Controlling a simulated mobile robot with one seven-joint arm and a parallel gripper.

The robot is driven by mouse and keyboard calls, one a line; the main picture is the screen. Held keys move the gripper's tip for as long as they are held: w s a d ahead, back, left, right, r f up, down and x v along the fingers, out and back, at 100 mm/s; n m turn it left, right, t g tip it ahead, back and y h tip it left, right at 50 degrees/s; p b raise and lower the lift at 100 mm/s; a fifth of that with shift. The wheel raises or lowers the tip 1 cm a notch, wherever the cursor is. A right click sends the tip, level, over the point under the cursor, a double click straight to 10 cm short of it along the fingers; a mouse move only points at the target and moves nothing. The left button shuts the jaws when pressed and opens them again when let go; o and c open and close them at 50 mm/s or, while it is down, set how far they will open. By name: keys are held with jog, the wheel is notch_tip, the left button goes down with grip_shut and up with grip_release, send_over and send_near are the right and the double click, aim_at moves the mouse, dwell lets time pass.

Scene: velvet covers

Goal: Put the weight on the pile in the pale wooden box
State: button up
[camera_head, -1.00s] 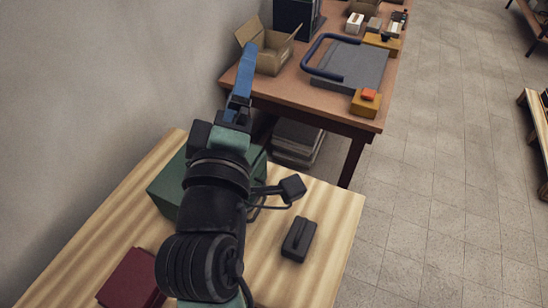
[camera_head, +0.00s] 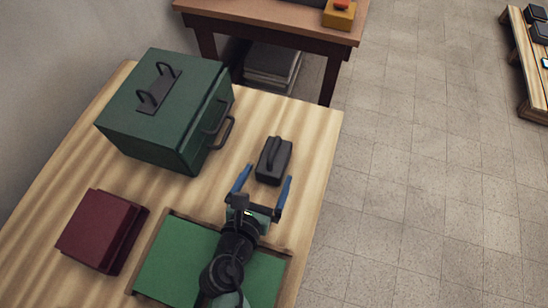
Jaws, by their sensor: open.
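The weight, a dark grey block with a raised handle (camera_head: 273,158), sits on the pale striped wooden table, right of a green case. My gripper (camera_head: 264,181) is open, with its two blue fingers pointing up the picture at either side of the weight's near end. Nothing is held between them; I cannot tell how high they are above the table. A shallow wooden-rimmed box (camera_head: 150,249) lies at the bottom, with green flat material (camera_head: 178,262) inside. My arm hides part of it, and the picture edge cuts it off.
A dark green case (camera_head: 150,115) with black handles stands at the upper left. Dark red stacked pieces (camera_head: 97,228) lie left of the box. Bare table (camera_head: 300,130) surrounds the weight, with the table's right edge close by. Another table (camera_head: 285,22) stands beyond.

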aim_at(274, 156)
jog(key=shift+r+x, duration=0.25)
jog(key=shift+x, duration=1.25)
jog(key=shift+r+x, duration=0.2)
jog(key=shift+x, duration=1.35)
jog(key=shift+w, duration=0.2)
grip_shut()
jog(key=shift+w+r, duration=0.15)
jog(key=shift+r, duration=0.25)
